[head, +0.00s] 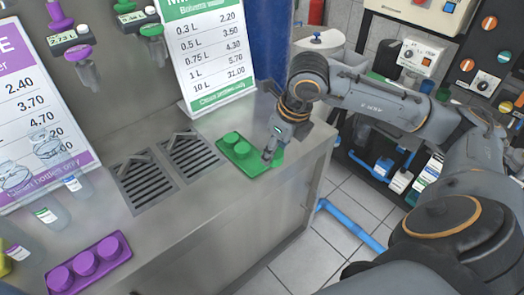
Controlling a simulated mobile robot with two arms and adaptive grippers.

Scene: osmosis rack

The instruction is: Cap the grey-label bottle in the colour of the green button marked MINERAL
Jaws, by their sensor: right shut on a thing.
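My right gripper (268,157) reaches down from the right to the right end of the green cap tray (229,158). It is shut on what looks like a green cap, mostly hidden by the fingers. Two green caps, one (231,139) behind the other (241,150), sit on the tray left of the gripper. I cannot tell surely which is the grey-label one. No button marked MINERAL shows.
A purple tray (112,262) with purple caps lies at the front left. Two drain grates (148,186) are set in the steel counter (215,205). A green price sign (208,60) stands behind, a purple one (30,100) at left. Taps (152,32) hang above. The counter's right edge drops to floor.

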